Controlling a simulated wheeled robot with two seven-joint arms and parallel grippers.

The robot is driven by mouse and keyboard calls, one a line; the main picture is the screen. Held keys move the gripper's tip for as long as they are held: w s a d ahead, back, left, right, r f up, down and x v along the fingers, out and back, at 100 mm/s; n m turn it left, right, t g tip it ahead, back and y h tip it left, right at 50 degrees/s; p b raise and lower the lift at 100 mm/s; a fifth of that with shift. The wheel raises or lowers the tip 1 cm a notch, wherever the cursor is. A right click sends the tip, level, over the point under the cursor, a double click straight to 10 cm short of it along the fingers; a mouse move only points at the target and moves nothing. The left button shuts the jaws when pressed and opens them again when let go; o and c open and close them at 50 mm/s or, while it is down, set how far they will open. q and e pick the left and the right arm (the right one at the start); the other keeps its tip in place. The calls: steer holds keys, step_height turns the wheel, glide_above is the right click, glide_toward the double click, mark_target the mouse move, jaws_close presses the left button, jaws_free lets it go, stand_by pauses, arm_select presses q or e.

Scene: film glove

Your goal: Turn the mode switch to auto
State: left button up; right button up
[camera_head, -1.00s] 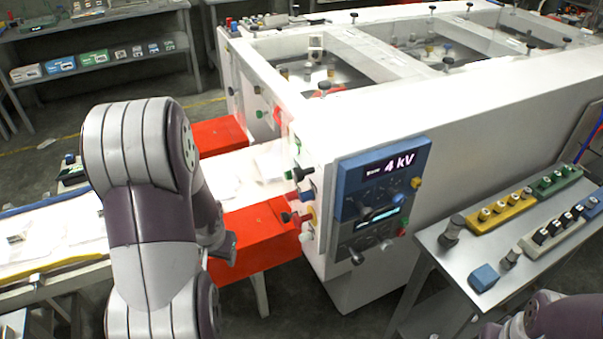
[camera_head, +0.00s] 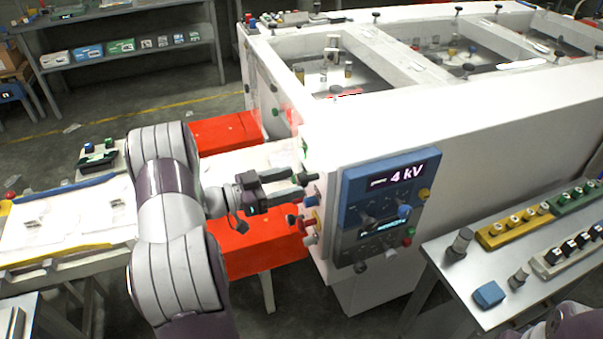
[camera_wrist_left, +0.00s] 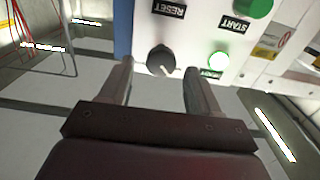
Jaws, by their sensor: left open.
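My left gripper (camera_head: 300,186) is open and empty at the end face of the white machine (camera_head: 480,120), near its column of knobs. In the left wrist view, the open fingers of this gripper (camera_wrist_left: 160,82) point at a black rotary knob (camera_wrist_left: 160,59) with a pale pointer mark. The knob appears between the fingertips, and I see no contact. The mark points to the lower right in that view. No mode or auto label is readable, so I cannot confirm that this is the mode switch. My right gripper is out of view.
Beside the knob are a lit green button (camera_wrist_left: 219,60), a green START button (camera_wrist_left: 253,7) and a RESET label (camera_wrist_left: 167,9). A blue display panel (camera_head: 385,200) reads 4 kV. Red blocks (camera_head: 262,250) lie under my left arm. A grey table (camera_head: 450,280) stands right.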

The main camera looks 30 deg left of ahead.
mark_target(298, 183)
arm_select(q)
steer(key=shift+p+x, duration=0.3)
steer(key=shift+x, duration=1.55)
steer(key=c, duration=1)
steer(key=shift+f+m+b, duration=0.2)
steer(key=shift+m+b, duration=0.4)
steer(key=shift+b, duration=0.15)
steer(key=m+b, duration=0.2)
steer(key=b, duration=0.1)
steer(key=m+b, duration=0.5)
steer(key=b, duration=0.1)
steer(key=shift+f+m+b, duration=0.3)
steer(key=shift+m, duration=0.1)
steer(key=m+b, duration=0.8)
steer(key=b, duration=0.5)
steer(key=shift+d, duration=0.1)
steer(key=shift+r+m+b, duration=0.15)
steer(key=shift+m+b, duration=0.45)
steer(key=shift+b, duration=0.25)
